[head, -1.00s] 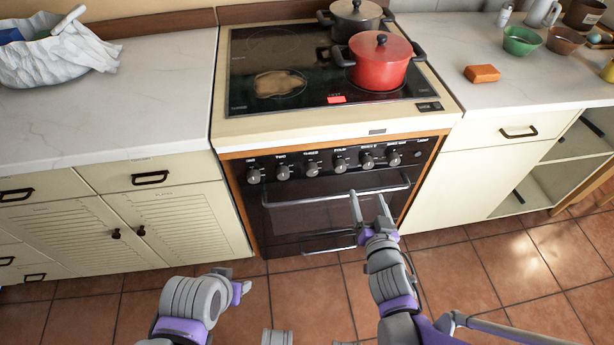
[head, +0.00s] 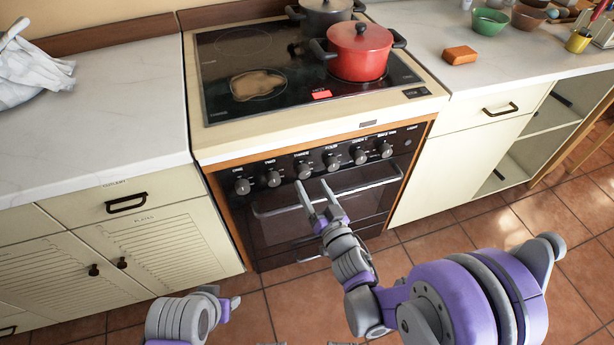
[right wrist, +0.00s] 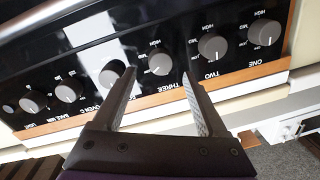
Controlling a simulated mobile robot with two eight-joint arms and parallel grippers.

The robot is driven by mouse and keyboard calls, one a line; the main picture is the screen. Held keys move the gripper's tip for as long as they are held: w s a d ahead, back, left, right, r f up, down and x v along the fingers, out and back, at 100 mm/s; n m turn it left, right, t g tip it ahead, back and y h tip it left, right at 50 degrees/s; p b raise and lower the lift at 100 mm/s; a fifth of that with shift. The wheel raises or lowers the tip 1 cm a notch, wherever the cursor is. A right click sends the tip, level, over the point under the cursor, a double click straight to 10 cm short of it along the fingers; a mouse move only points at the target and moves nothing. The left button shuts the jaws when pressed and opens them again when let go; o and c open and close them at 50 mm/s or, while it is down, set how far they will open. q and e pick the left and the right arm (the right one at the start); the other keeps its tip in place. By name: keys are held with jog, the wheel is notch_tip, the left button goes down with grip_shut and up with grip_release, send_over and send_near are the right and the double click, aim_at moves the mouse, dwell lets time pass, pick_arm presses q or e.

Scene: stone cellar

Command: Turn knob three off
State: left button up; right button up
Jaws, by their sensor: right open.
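Knob three (head: 303,171) is a grey round knob on the black front panel of the stove (head: 320,120), third from the left. It also shows in the right wrist view (right wrist: 160,62), with the label THREE beside it. My right gripper (head: 313,184) is open and empty in front of the panel, just below knobs three and four. In the right wrist view the fingers (right wrist: 158,80) point at the panel with knob three between and beyond their tips. The left finger overlaps knob four (right wrist: 112,74). My left gripper (head: 222,304) shows only in part at the bottom; its fingers are unclear.
Knob two (head: 272,178) and knob four (head: 332,162) flank knob three closely. The oven handle (head: 330,196) runs below the knobs. A red pot (head: 358,52) and a dark pot (head: 325,14) stand on the cooktop. Tiled floor lies in front.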

aim_at(305, 175)
jog(key=shift+x, duration=2.05)
grip_shut()
